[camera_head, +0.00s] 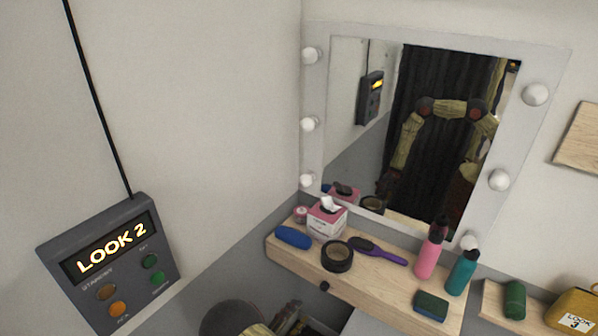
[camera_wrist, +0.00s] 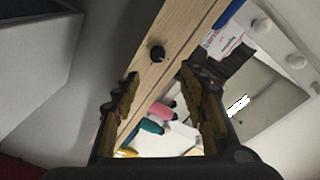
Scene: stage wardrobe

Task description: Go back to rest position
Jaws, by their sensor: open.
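My gripper (camera_wrist: 162,78) is open in the wrist view, with its two fingers spread and nothing between them but the background. It points at the front of the wooden shelf (camera_wrist: 180,28), whose dark round knob (camera_wrist: 157,53) shows beyond the fingertips. In the head view only part of my arm and gripper shows at the bottom edge, below the shelf (camera_head: 385,290) and in front of it. The fingertips there are partly cut off by the frame.
A bulb-framed mirror (camera_head: 440,130) stands behind. A "LOOK 2" panel (camera_head: 110,262) hangs left.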

